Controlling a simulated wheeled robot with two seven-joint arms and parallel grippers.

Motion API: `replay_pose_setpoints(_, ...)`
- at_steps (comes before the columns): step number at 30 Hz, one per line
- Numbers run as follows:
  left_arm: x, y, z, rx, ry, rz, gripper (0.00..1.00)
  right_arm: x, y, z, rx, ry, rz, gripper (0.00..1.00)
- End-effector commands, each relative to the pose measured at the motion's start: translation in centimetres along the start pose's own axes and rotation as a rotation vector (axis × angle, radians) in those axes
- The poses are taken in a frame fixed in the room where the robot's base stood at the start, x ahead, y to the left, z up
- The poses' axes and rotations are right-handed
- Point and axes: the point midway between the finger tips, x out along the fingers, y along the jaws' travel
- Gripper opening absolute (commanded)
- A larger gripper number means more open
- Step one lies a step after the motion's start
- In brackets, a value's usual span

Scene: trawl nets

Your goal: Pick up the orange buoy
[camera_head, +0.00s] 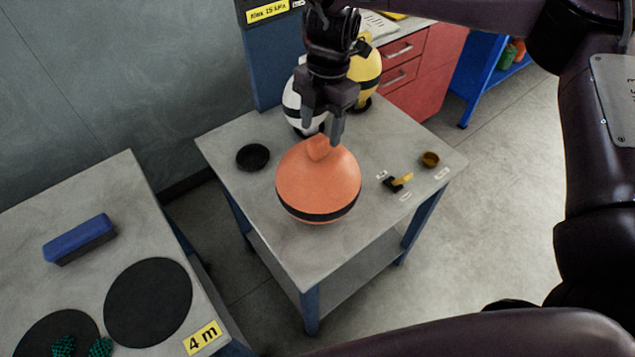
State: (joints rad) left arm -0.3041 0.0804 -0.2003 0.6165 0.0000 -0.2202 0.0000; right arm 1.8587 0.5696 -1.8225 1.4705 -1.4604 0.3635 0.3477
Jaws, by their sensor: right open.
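The orange buoy (318,182) is a round ball with a dark band low down and a knob on top. It rests on the small grey table (310,258) with blue legs. My right gripper (321,133) points down just above the buoy, its two fingers apart near the knob (317,148). I cannot tell whether a finger touches the knob. My left gripper is not in the view.
A white buoy (293,106) and a yellow buoy (367,68) stand behind my gripper. A black disc (252,157), a small brown cup (430,159) and a yellow-black item (398,182) lie on the table. A second table (110,215) at left holds a blue block (80,239).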

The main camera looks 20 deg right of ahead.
Motion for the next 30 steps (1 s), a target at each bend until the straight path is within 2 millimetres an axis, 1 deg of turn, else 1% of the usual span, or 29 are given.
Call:
replay_pose_setpoints(1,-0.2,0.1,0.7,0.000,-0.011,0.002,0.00,0.5,0.0,0.0,0.001,0.003,-0.003,0.56)
replay_pose_setpoints(4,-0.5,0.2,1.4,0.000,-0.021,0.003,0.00,1.8,0.1,0.0,0.000,0.004,-0.004,0.56)
replay_pose_setpoints(8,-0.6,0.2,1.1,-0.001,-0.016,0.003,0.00,3.6,0.1,0.1,0.000,0.003,-0.003,0.56)
replay_pose_setpoints(10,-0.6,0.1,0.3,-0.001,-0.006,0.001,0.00,4.3,0.1,0.1,0.000,0.003,-0.002,0.56)
replay_pose_setpoints(15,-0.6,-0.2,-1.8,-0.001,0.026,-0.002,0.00,4.8,0.2,0.1,0.000,0.000,0.001,0.56)
replay_pose_setpoints(17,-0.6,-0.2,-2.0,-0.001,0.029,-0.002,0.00,4.8,0.2,0.1,0.000,0.000,0.001,0.56)
replay_pose_setpoints(20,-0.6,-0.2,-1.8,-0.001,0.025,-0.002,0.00,4.8,0.2,0.1,0.000,0.000,0.001,0.56)
replay_pose_setpoints(25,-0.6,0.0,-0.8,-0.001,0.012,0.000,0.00,4.8,0.2,0.1,0.000,0.000,0.000,0.33)
replay_pose_setpoints(30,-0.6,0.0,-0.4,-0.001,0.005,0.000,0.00,4.8,0.2,0.1,0.000,0.000,-0.001,0.11)
